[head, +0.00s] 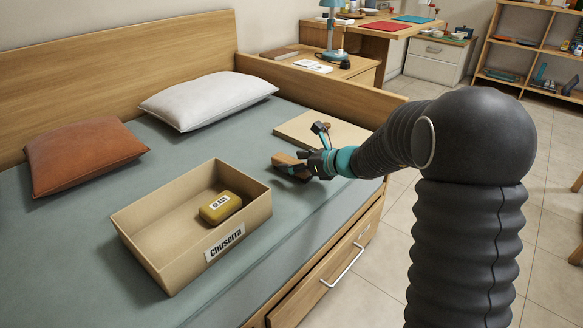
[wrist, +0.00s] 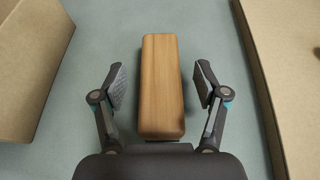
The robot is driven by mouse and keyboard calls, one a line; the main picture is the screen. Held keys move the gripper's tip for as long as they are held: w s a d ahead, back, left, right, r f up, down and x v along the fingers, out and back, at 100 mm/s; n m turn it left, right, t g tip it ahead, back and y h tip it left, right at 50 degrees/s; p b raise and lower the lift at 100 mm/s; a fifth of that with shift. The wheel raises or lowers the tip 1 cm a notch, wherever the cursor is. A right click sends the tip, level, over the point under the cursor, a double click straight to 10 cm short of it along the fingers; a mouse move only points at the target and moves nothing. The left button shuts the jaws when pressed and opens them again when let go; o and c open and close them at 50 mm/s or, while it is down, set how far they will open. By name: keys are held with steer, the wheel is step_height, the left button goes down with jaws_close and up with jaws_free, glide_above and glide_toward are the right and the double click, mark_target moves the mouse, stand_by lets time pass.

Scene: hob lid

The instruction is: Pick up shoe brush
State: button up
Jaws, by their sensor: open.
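The shoe brush (wrist: 161,85) is a wooden block lying on the bed's grey-green cover. In the wrist view it lies lengthwise in the middle, between the two fingers of my open gripper (wrist: 160,88). A gap shows on both sides, and the fingers do not touch it. In the head view the brush (head: 287,160) shows partly at the end of my gripper (head: 300,168), which hides some of it. Its bristles are not visible.
An open cardboard box (head: 150,258) labelled "Chuserra" stands to the left, with a yellow block (head: 220,207) inside. A flat cardboard piece (head: 345,137) lies behind my gripper. Two pillows, white (head: 208,100) and brown (head: 85,155), lie near the headboard. Bare cover surrounds the brush.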

steer(key=c, duration=1.3)
steer(key=shift+o, duration=0.2)
